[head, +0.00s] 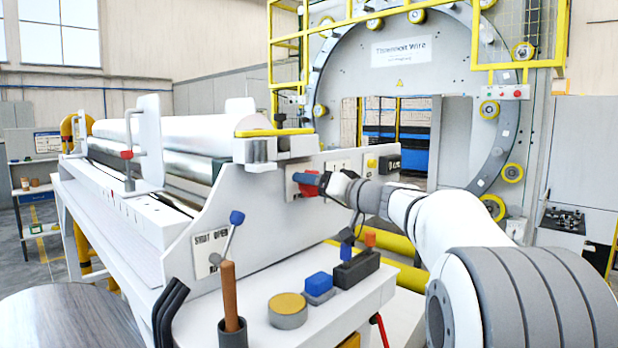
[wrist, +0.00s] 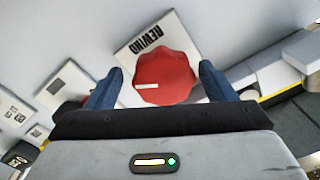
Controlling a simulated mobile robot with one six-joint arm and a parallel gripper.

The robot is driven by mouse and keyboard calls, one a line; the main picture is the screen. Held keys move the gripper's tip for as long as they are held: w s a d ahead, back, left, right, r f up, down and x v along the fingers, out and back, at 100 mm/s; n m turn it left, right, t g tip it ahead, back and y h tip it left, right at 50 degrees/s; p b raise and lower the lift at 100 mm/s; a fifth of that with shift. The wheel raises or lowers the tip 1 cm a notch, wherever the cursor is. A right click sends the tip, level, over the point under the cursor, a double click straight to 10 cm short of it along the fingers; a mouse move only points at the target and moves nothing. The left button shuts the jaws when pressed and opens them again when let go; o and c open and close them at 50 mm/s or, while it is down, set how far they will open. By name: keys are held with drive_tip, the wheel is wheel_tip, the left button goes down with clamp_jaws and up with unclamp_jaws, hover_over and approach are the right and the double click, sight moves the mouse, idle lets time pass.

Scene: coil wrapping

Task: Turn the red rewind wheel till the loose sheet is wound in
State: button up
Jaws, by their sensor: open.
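The red rewind wheel (wrist: 166,76) is a lobed knob with a white pointer mark, on a white plate (wrist: 138,42) lettered REWIND. In the wrist view my gripper (wrist: 160,82) is open, with one blue finger on each side of the wheel. Small gaps show between the fingers and the wheel. In the head view my gripper (head: 318,184) is at the machine's side panel and covers part of the red wheel (head: 306,179). A silvery sheet roll (head: 190,130) lies along the machine. I cannot tell which part of it is loose.
A blue-knobbed lever (head: 236,218) stands by a plate reading SHUT and OPEN. The front shelf holds a wooden-handled tool (head: 228,290), a round yellow-topped tin (head: 288,309) and a blue block (head: 319,283). The large ring (head: 497,130) stands behind.

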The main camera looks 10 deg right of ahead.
drive_tip(key=shift+w+a, duration=0.5)
drive_tip(key=c, duration=1)
drive_tip(key=shift+m+b, duration=0.3)
